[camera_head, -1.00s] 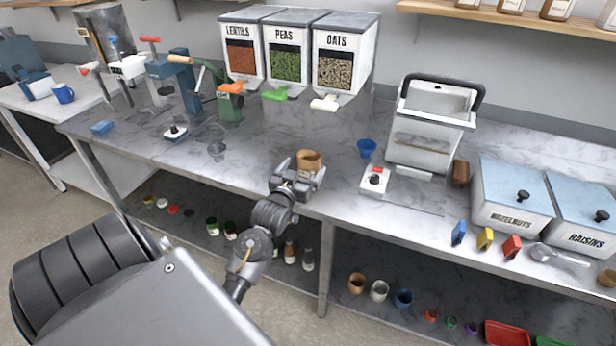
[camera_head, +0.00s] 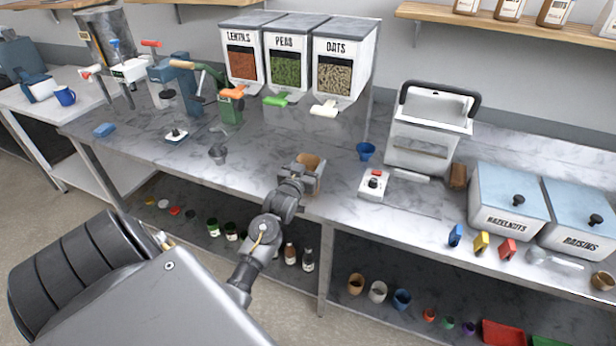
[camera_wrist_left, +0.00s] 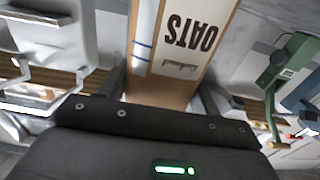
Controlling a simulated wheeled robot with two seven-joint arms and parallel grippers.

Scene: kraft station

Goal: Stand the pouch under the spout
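The brown kraft pouch (camera_head: 309,161) is in my left gripper (camera_head: 306,176), over the front middle of the marble counter. In the left wrist view the pouch (camera_wrist_left: 160,84), with its OATS label, lies between the two fingers (camera_wrist_left: 162,95), which appear to press on its sides. The gripper hides much of the pouch in the head view, and I cannot tell its height above the counter. The OATS dispenser (camera_head: 343,72) stands behind, with its white spout (camera_head: 324,110) further back than the pouch. My right gripper is not in view.
LENTILS (camera_head: 241,66) and PEAS (camera_head: 286,68) dispensers stand left of OATS. A blue cup (camera_head: 366,151), a small device with a red top (camera_head: 374,184) and a white machine with a black handle (camera_head: 424,140) are right. The counter between pouch and dispensers looks clear.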

